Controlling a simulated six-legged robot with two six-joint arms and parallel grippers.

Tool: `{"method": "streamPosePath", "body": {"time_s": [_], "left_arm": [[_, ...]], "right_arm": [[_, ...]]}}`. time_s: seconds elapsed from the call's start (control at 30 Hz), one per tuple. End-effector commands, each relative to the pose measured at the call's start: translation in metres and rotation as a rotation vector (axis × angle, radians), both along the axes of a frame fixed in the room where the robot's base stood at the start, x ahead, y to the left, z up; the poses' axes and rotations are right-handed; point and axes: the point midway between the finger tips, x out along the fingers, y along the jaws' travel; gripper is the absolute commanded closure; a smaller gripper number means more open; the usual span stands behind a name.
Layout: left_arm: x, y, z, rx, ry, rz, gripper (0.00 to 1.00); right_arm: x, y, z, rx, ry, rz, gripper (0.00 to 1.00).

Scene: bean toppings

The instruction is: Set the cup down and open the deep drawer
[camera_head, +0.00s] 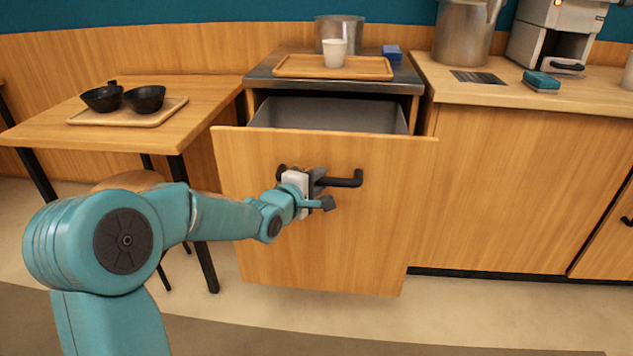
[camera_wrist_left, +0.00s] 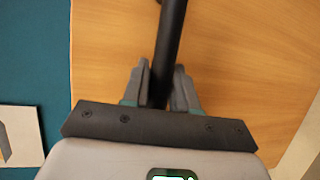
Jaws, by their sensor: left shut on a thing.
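The deep drawer (camera_head: 335,230) has a wooden front and stands pulled out, with its grey inside showing above the front. Its black bar handle (camera_head: 345,180) runs across the upper part of the front. My left gripper (camera_head: 318,178) is shut on the left part of this handle. In the left wrist view the handle (camera_wrist_left: 172,40) passes between the two fingers of the gripper (camera_wrist_left: 160,88). A white cup (camera_head: 334,54) stands upright on a wooden tray (camera_head: 290,70) on top of the drawer cabinet. My right gripper is not in view.
A table (camera_head: 205,100) to the left bears a tray (camera_head: 85,118) with two black bowls (camera_head: 144,98). The right counter (camera_head: 520,100) holds a large pot (camera_head: 465,35) and a machine.

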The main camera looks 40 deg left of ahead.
Motion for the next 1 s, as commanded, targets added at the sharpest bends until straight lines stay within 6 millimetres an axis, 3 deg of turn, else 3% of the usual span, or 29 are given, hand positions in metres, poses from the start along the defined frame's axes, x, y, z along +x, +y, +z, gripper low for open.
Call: {"method": "streamPosePath", "body": {"time_s": [0.03, 0.07, 0.1, 0.13, 0.43, 0.57, 1.0], "left_arm": [[0.0, 0.0, 0.0, -0.001, -0.001, 0.001, 1.0], [0.0, 0.0, 0.0, -0.001, -0.001, 0.001, 0.69], [0.0, 0.0, 0.0, -0.001, -0.001, 0.001, 0.56], [-0.001, 0.0, 0.0, -0.001, -0.001, 0.001, 0.52], [-0.004, -0.001, 0.001, 0.0, -0.001, 0.001, 0.52], [-0.018, -0.003, 0.006, 0.001, -0.002, 0.002, 0.52], [-0.126, -0.018, 0.027, 0.0, -0.002, 0.005, 0.52]], "right_arm": [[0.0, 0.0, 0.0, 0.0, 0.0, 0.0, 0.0], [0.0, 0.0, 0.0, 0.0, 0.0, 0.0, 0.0], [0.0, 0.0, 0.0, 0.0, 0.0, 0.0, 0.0], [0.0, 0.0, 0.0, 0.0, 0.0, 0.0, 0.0], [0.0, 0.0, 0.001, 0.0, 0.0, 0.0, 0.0], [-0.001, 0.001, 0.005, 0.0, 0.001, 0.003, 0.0], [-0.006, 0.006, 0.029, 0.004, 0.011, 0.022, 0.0]]}}
